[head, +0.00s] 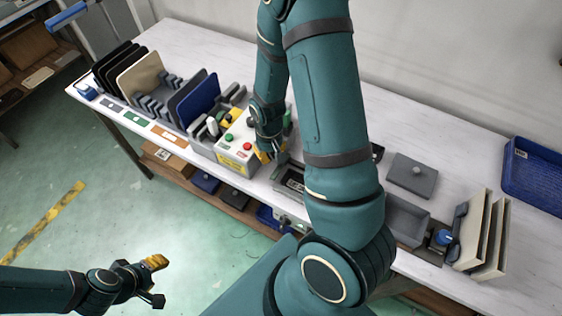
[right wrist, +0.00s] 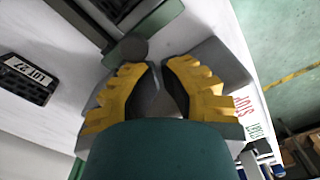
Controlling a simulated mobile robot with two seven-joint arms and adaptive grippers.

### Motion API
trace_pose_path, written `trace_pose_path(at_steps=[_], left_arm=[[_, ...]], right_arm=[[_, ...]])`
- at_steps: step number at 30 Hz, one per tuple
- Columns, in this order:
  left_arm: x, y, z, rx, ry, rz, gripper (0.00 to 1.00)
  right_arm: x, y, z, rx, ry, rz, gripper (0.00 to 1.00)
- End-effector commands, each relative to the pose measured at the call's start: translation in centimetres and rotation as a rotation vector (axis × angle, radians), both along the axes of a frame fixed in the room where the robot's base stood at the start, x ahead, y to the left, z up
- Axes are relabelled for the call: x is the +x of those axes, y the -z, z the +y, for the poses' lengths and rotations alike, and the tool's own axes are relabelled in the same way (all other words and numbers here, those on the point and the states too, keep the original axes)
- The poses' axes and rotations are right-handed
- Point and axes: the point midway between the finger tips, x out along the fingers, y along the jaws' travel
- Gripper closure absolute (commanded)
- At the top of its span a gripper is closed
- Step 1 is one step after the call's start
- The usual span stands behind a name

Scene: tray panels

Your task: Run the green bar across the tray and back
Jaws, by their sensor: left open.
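A dark green bar (right wrist: 152,28) with a round grey end (right wrist: 130,48) shows at the top of the right wrist view, just beyond my right fingertips (right wrist: 158,66). The yellow fingers stand apart with grey surfaces between them; I cannot tell whether they hold anything. In the head view my right gripper (head: 269,153) is low beside the control box, largely hidden by its own arm. A grey tray (head: 284,186) with a dark insert lies just in front of it, partly covered by my upper arm. My left gripper (head: 152,272) is open and empty over the floor, away from the bench.
The control box (head: 236,152) has coloured buttons. Left of it stand upright panels (head: 140,76) in slotted racks. Right of my arm are a grey lidded plate (head: 412,174), an open grey tray (head: 408,218), beige panels (head: 488,238) and a blue crate (head: 532,174). The back of the bench is clear.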

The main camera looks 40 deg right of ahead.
Motion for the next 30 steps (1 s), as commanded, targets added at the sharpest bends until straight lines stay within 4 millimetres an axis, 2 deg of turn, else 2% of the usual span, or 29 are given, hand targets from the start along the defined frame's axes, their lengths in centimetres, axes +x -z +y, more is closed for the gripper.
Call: trace_pose_path(at_steps=[30], left_arm=[[0.0,0.1,0.0,0.0,0.0,0.0,0.55]], right_arm=[[-3.5,0.0,-1.1,0.0,0.001,0.001,1.0]])
